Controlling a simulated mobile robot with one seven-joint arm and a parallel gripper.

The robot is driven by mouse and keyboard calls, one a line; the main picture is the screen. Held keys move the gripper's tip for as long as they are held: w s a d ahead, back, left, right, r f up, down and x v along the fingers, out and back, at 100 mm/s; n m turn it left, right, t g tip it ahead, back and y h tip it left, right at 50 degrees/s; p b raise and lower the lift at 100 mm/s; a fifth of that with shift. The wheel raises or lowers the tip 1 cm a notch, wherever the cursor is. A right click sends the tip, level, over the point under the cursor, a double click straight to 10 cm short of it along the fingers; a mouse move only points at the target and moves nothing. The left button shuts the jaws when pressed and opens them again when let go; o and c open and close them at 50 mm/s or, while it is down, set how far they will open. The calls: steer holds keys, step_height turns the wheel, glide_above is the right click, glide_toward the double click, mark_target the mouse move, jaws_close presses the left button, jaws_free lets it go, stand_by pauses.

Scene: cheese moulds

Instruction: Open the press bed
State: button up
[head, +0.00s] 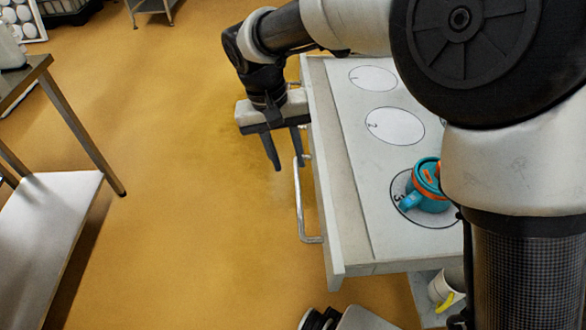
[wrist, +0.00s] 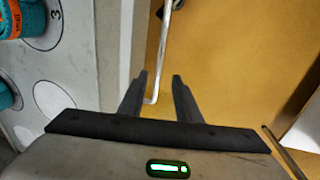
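The press bed (head: 345,190) is a pale drawer-like unit with a long front panel (head: 322,190) facing left. A metal bar handle (head: 299,210) stands out from that panel. My gripper (head: 287,163) is open and empty, fingers pointing down, at the far end of the handle. In the wrist view the handle (wrist: 164,45) runs up from between the open fingers (wrist: 160,85); I cannot tell whether they touch it. Numbered circles mark the top, and a teal and orange mould (head: 428,185) sits on circle 3. My arm hides the right part of the top.
Another teal object (wrist: 6,96) shows at the wrist view's left edge. A white cup-like thing (head: 444,286) with a yellow part stands low beneath the bed. A steel table (head: 45,200) stands at the left. The yellow floor (head: 190,180) between is clear.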

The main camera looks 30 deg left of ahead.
step_height(320, 180, up, 8)
steer(key=s+a+p, duration=0.1)
steer(key=shift+a+r, duration=0.15)
steer(key=shift+r, duration=0.1)
stand_by(0.4)
steer(key=w+d+r+m+t, duration=0.1)
steer(key=w+d+r, duration=0.15)
steer(key=d, duration=0.55)
steer(key=w+d+r+m+y, duration=0.1)
steer(key=d+r, duration=0.2)
steer(key=d, duration=0.5)
steer(key=w+d+r+m+t, duration=0.1)
steer(key=w+d+r, duration=0.15)
steer(key=d, duration=0.55)
steer(key=s+d+m+t, duration=0.1)
steer(key=s+d, duration=0.2)
steer(key=d, duration=0.3)
steer(key=s+d+m, duration=0.2)
steer(key=s+d, duration=0.1)
steer(key=d, duration=0.3)
steer(key=s+d+m+t, duration=0.1)
steer(key=s+d, duration=0.3)
steer(key=d, duration=0.3)
step_height(320, 180, up, 17)
steer(key=p, duration=1.8)
steer(key=shift+r+y+p, duration=0.2)
steer(key=shift+y+p, duration=0.2)
